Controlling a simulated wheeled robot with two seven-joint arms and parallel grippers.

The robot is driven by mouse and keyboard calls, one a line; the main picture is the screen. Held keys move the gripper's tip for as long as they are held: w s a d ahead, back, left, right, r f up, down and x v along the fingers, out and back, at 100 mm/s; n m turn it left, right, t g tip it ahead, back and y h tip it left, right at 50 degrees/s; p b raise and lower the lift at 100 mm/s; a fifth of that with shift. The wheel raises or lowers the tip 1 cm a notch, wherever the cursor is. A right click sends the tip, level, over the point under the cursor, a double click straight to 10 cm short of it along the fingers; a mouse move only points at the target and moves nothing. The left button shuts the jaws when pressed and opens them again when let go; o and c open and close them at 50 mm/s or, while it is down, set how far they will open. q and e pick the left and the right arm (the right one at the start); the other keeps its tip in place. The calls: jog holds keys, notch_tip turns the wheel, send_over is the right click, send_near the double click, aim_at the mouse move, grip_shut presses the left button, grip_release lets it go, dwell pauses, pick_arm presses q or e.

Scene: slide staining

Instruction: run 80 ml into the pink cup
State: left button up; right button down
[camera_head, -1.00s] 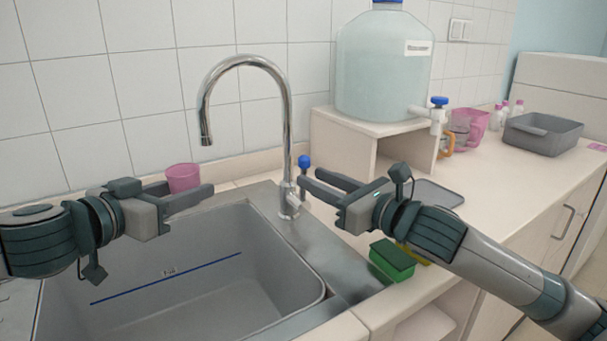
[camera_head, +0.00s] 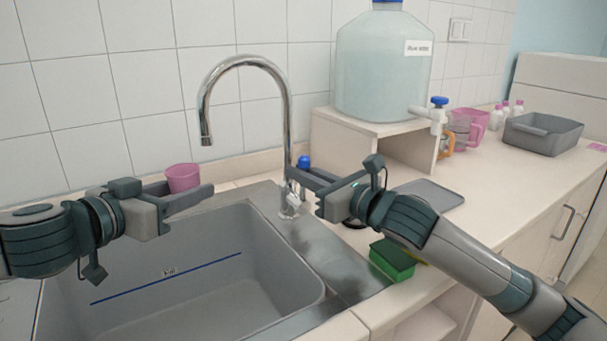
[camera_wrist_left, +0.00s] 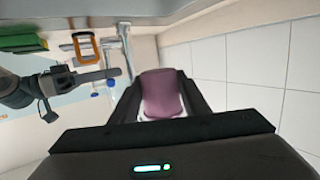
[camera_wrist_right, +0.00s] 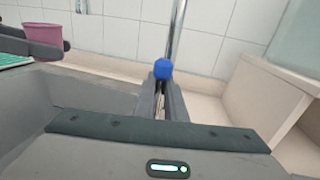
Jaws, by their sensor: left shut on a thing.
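The pink cup (camera_head: 183,178) is between the fingers of my left gripper (camera_head: 188,196), which is shut on it above the sink's back left. It also shows in the left wrist view (camera_wrist_left: 160,95). The chrome tap (camera_head: 287,110) arches over the sink; its spout (camera_head: 206,138) is right of the cup and higher. The tap's blue knob (camera_head: 304,162) stands at its base. My right gripper (camera_head: 302,180) is by the knob, its fingers close together. In the right wrist view the knob (camera_wrist_right: 163,68) shows at the fingertips; contact is unclear.
The grey sink (camera_head: 215,262) bears a blue line on its wall. A large water tank (camera_head: 384,75) with a blue-handled spigot (camera_head: 438,110) stands on a shelf (camera_head: 335,125). A green sponge (camera_head: 392,262) lies by the sink. A grey tray (camera_head: 430,194) and grey bin (camera_head: 540,137) stand right.

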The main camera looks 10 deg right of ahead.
jog(key=shift+w+d+m, duration=0.1)
jog(key=shift+d+m, duration=0.1)
jog(key=shift+m, duration=0.1)
jog(key=shift+w+d+f+m+t, duration=0.25)
jog(key=shift+d+m, duration=0.35)
jog(key=shift+m, duration=0.4)
jog(key=shift+w+d+f+m+t, duration=0.2)
jog(key=shift+d+m, duration=0.35)
jog(key=shift+m, duration=0.45)
jog(key=shift+w+d+f+m+t, duration=0.25)
jog(key=shift+d+m, duration=0.35)
jog(key=shift+m, duration=0.4)
jog(key=c, duration=1.8)
grip_release()
jog(key=shift+r, duration=0.1)
jog(key=shift+s+d, duration=0.1)
jog(key=shift+s, duration=0.05)
jog(key=v, duration=1.2)
